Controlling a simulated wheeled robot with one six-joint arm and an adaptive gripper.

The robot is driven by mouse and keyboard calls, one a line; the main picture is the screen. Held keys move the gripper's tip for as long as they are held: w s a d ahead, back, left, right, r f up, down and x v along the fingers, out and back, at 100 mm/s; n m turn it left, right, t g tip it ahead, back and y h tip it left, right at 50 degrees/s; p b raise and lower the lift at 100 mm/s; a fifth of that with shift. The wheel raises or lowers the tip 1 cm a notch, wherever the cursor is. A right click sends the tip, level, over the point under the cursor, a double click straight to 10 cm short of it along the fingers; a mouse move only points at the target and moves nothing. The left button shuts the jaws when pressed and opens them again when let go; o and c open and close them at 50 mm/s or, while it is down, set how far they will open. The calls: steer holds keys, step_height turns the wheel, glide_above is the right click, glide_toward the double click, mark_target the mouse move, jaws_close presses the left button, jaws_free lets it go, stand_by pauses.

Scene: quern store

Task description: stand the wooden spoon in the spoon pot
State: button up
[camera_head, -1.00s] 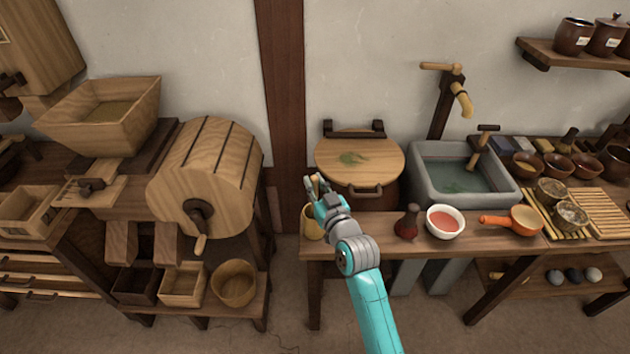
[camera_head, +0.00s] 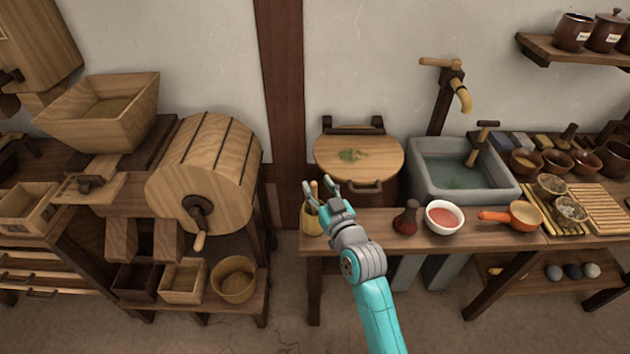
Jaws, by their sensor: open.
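The spoon pot (camera_head: 312,224) is a small yellowish pot at the left end of the table, partly hidden behind my gripper. The wooden spoon (camera_head: 314,189) shows as a short light-brown upright piece rising above the pot; it appears to stand in it, and its lower part is hidden. My gripper (camera_head: 317,184) is open just right of and over the pot. Its two fingers are spread, with the spoon seen between them. I cannot tell whether a finger touches it.
A dark red bottle (camera_head: 406,219), a white bowl of red stuff (camera_head: 445,217) and an orange-handled pan (camera_head: 522,216) stand right of my gripper. A round wooden lid (camera_head: 370,155) and a stone sink (camera_head: 435,196) are behind. A wooden drum (camera_head: 208,165) stands left.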

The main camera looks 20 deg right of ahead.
steer(key=s, duration=0.9)
steer(key=shift+d, duration=0.4)
steer(key=shift+s+f, duration=0.1)
